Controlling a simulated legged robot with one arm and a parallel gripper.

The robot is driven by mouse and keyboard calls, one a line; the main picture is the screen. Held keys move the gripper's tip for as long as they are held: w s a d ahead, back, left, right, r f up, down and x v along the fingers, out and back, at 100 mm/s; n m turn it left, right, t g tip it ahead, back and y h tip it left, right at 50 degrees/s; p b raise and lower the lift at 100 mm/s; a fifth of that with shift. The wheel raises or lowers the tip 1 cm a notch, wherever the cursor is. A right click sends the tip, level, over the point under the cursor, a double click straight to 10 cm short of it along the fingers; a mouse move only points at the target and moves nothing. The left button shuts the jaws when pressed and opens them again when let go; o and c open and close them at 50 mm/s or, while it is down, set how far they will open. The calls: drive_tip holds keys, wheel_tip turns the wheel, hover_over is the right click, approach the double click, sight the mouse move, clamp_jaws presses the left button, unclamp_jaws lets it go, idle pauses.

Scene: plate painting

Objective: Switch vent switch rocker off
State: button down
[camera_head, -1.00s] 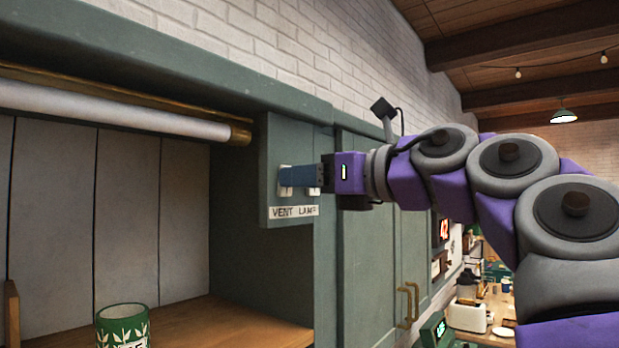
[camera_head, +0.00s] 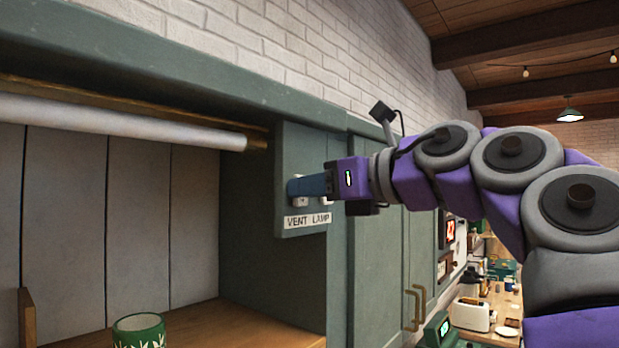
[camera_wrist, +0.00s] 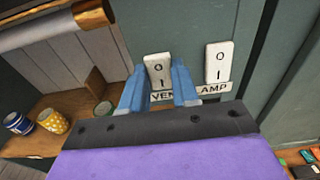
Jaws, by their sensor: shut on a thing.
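The vent switch rocker (camera_wrist: 158,72) is a white rocker on a green panel, with a circle mark at its top and a bar mark at its bottom. The VENT label (camera_wrist: 165,96) sits below it. My gripper (camera_wrist: 159,84) has its blue fingers around this rocker, one on each side, shut on it. In the head view my gripper (camera_head: 293,188) reaches the panel from the right and hides most of the rocker; a white bit (camera_head: 300,203) shows below the fingers. Which way the rocker is tipped I cannot tell.
The white lamp rocker (camera_wrist: 218,65) is close on the right, apart from my fingers. On the left is an open shelf with a green patterned cup (camera_head: 138,331); the wrist view also shows a yellow cup (camera_wrist: 53,121) and a blue one (camera_wrist: 18,124). Cupboard doors (camera_head: 390,250) stand to the right.

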drive_tip(key=c, duration=0.9)
unclamp_jaws()
drive_tip(key=shift+s+d, duration=0.1)
drive_tip(key=shift+d, duration=0.05)
drive_tip(key=shift+o, duration=0.3)
drive_tip(key=shift+d, duration=0.1)
drive_tip(key=b+v, duration=0.2)
drive_tip(key=v, duration=1.5)
drive_tip(key=shift+d, duration=0.2)
drive_tip(key=shift+a, duration=0.1)
